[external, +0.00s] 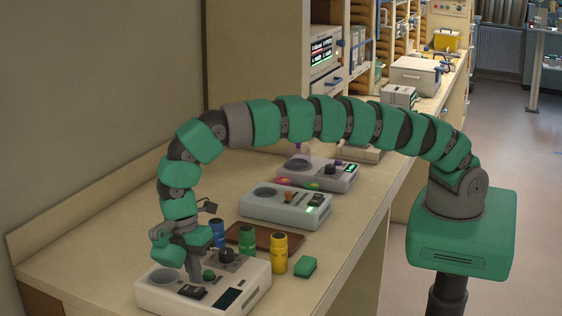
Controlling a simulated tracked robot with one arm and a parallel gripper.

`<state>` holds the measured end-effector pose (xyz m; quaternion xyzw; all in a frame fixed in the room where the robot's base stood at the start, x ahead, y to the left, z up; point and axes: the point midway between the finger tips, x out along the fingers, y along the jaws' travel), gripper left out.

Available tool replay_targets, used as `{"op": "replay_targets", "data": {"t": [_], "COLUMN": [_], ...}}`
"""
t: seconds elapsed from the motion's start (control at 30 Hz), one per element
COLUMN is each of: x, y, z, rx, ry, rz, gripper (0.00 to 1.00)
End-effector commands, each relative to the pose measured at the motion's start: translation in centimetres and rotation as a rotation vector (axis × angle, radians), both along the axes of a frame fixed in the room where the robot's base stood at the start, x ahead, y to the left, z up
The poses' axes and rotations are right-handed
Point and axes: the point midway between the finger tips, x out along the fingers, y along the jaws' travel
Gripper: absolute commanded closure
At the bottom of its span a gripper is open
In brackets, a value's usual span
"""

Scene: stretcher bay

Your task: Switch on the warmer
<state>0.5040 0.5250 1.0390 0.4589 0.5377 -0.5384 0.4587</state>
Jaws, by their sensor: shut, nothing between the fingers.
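A white box-shaped device (255,290), which I take to be the warmer, stands at the front of the bench. Its top has a round grey well, a black knob (227,256), a green knob (209,275), a black switch (192,292) and a display (229,299) that looks dark. My gripper (197,279) is shut and empty, pointing down over this device between the well and the green knob, close above the black switch. I cannot tell whether the tips touch it. My gripper hides part of the top.
Two similar devices stand farther back, a middle one (262,212) and a far one (340,182), both with lit green displays. Behind the front device are a brown tray (285,242), blue (217,233), green (247,240) and yellow (279,253) canisters, and a green block (305,267).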

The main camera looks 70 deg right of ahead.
Motion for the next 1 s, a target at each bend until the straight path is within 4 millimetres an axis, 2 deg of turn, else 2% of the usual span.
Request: {"op": "replay_targets", "data": {"t": [0.23,1.0], "x": [-0.2,-0.5], "y": [0.0,0.1], "z": [-1.6,-2.2], "rx": [0.001,-0.001], "ry": [-0.002,-0.032], "rz": [0.001,0.0], "gripper": [1.0,1.0]}}
